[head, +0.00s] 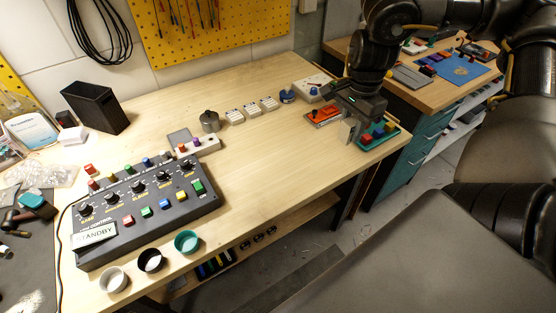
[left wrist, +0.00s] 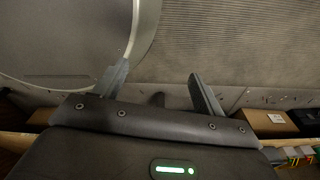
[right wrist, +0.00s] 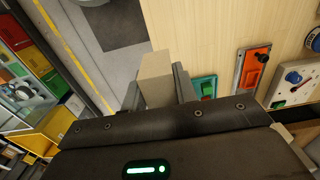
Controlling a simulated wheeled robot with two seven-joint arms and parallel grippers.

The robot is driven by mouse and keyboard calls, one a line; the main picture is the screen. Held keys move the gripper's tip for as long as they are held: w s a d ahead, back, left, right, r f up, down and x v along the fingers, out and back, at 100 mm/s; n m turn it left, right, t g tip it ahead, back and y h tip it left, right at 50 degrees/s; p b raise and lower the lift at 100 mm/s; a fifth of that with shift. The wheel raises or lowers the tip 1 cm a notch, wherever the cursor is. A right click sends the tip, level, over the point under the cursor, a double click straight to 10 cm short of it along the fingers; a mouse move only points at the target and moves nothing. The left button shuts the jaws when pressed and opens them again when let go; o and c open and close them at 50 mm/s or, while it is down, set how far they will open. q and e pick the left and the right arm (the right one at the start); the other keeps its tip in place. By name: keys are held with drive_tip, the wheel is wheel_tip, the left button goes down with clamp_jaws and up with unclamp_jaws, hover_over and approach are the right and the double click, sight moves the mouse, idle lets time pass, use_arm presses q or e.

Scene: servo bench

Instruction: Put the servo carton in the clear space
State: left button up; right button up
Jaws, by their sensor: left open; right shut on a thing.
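The servo carton (right wrist: 156,78) is a plain beige box. My right gripper (right wrist: 158,92) is shut on it in the right wrist view. In the head view, the carton (head: 346,131) hangs below my right gripper (head: 353,118) near the bench's right end, beside the teal tray (head: 395,139); the gripper hides part of it. I cannot tell whether it touches the bench. A wide bare stretch of the wooden bench top (head: 275,155) lies to the left of the carton. My left gripper (left wrist: 160,76) is open and empty in the left wrist view, away from the bench.
A dark control box (head: 140,205) with knobs stands at the left, with several cups (head: 187,241) in front. An orange-red plate (head: 322,115), a blue-knobbed box (head: 310,88) and small white blocks (head: 252,109) line the back. The bench's front edge is close to the carton.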

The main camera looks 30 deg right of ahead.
drive_tip(key=shift+w+f, duration=0.1)
drive_tip(key=shift+w, duration=0.05)
drive_tip(key=w+a+f+b, duration=0.1)
drive_tip(key=w+a+f, duration=0.25)
drive_tip(key=w, duration=0.55)
hover_over(300, 149)
drive_tip(key=f, duration=0.5)
drive_tip(key=shift+s+f+b, duration=0.2)
drive_tip(key=shift+f+b, duration=0.15)
drive_tip(key=shift+w+f, duration=0.2)
drive_tip(key=shift+f, duration=1.65)
use_arm(q)
drive_tip(key=shift+s+f, duration=0.5)
drive_tip(key=shift+f, duration=0.25)
use_arm(e)
drive_tip(key=shift+a, duration=0.1)
drive_tip(key=shift+f, duration=0.1)
drive_tip(key=o, duration=1)
drive_tip(key=shift+c, duration=0.2)
use_arm(q)
drive_tip(key=shift+f, duration=0.1)
